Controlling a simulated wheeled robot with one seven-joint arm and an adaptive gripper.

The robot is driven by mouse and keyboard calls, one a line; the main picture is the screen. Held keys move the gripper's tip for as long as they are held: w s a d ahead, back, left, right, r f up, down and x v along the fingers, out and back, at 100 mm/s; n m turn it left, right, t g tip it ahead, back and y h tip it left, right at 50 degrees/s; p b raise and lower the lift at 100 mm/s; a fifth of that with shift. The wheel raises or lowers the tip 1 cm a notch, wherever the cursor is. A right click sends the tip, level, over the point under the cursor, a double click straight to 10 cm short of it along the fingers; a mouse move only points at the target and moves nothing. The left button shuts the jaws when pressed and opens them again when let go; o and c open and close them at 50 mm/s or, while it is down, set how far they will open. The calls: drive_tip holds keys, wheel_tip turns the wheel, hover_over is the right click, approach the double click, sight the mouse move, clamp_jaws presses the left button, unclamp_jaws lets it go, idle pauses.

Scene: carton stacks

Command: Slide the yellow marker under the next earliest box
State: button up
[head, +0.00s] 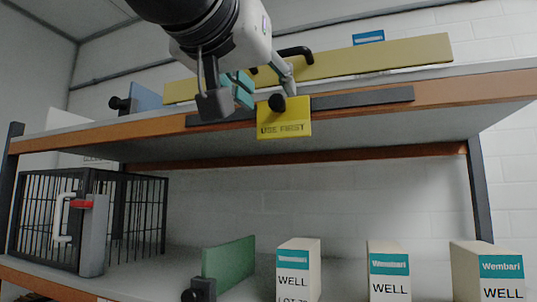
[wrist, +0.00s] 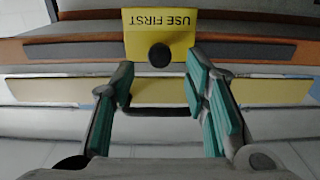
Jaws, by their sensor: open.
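The yellow marker (head: 284,122) reads "USE FIRST" and hangs on a dark rail (head: 362,98) along the upper shelf's front edge. It has a round black knob. My gripper (head: 250,95) is open at the marker. In the wrist view the marker (wrist: 160,24) appears upside down, with its knob at or just beyond the open fingertips (wrist: 160,72); I cannot tell if they touch. Three white and teal "Wembari WELL" boxes stand on the lower shelf: left (head: 298,272), middle (head: 389,275) and right (head: 487,275). Their lower print is cut off; the left one shows part of a lot line.
A black wire cage (head: 140,215) with a red and white latch stands at the lower left. A green panel (head: 230,263) with a black knob is left of the boxes. A long yellow-green panel (head: 380,58) and a blue panel (head: 146,98) are on the upper shelf.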

sight(276, 100)
drive_tip(key=shift+x, duration=2.1)
clamp_jaws()
